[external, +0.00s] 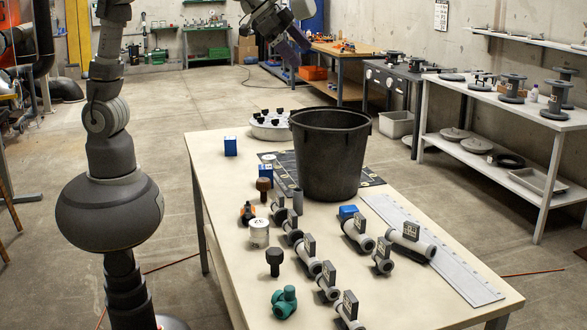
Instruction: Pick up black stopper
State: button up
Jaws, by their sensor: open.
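A black stopper (274,262) with a wide round head and a narrower stem stands upright near the left front edge of the table (240,270). A teal fitting (285,301) lies in front of it, and a white jar (259,232) stands behind it. My gripper (296,52) is at the top of the view, high up and far from the stopper. It is open; nothing shows between its fingers.
A large black bucket (328,160) stands on a dark mat at mid-table. Several grey pipe pieces with labelled tags (307,252) lie just right of the stopper. A brown stopper (264,190) and a blue box (231,146) stand farther back. A long grey strip (440,255) lies along the right.

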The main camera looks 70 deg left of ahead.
jog(key=s+a+r+n+t+b, duration=0.1)
jog(key=s+a+r+n+t, duration=0.1)
jog(key=a+r, duration=0.7)
jog(key=s+a+r+n+t+y+b, duration=0.1)
jog(key=a+r+n+t, duration=0.3)
jog(key=a+r, duration=0.5)
jog(key=shift+s+a+r+b, duration=0.3)
jog(key=shift+s+a+b, duration=0.55)
jog(key=shift+a, duration=0.3)
jog(key=shift+n+t+y, duration=0.5)
jog(key=shift+n+t, duration=0.3)
jog(key=shift+n, duration=0.1)
jog(key=s+a+r, duration=0.3)
jog(key=r, duration=0.1)
jog(key=shift+s+a+r, duration=0.2)
jog(key=shift+s+a, duration=0.15)
jog(key=shift+a, duration=0.05)
jog(key=c, duration=0.5)
